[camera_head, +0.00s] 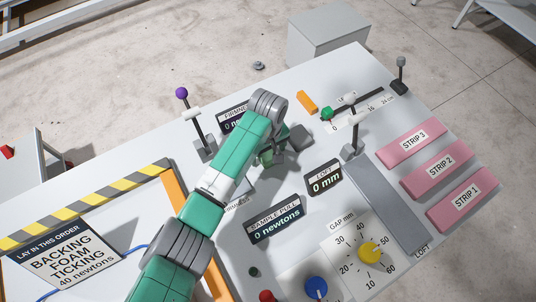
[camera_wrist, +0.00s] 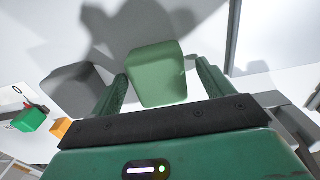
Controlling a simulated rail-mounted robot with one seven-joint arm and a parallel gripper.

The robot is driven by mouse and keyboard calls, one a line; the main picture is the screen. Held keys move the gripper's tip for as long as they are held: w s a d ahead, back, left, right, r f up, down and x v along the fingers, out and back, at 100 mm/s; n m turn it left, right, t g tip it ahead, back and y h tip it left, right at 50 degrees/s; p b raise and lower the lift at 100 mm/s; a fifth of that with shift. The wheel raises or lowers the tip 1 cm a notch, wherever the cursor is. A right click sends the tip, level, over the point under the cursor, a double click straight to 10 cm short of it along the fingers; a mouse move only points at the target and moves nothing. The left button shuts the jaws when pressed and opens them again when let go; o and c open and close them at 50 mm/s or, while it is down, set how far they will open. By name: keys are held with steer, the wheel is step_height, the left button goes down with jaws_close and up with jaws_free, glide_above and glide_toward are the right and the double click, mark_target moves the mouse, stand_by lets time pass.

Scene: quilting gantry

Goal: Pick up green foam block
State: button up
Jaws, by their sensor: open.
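The green foam block (camera_wrist: 156,74) shows in the wrist view as a pale green block with rounded edges. It sits between the two fingers of my gripper (camera_wrist: 163,82), which is open. A gap shows between the block and the right finger; the left finger is close to the block's left side, and I cannot tell whether it touches. In the head view my gripper (camera_head: 272,156) is low over the white table, and I cannot make out the block apart from it.
A dark grey block (camera_head: 300,137) lies close beside my gripper; it also shows in the wrist view (camera_wrist: 74,90). An orange block (camera_head: 307,102) lies beyond it. Upright levers (camera_head: 201,137) (camera_head: 353,134) and a display (camera_head: 323,178) stand around. Pink strips (camera_head: 412,142) lie at right.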

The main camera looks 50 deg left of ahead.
steer(key=shift+f, duration=0.1)
steer(key=shift+c, duration=0.4)
steer(key=c, duration=1)
steer(key=shift+o, duration=0.2)
step_height(320, 180, up, 10)
steer(key=shift+p, duration=1.25)
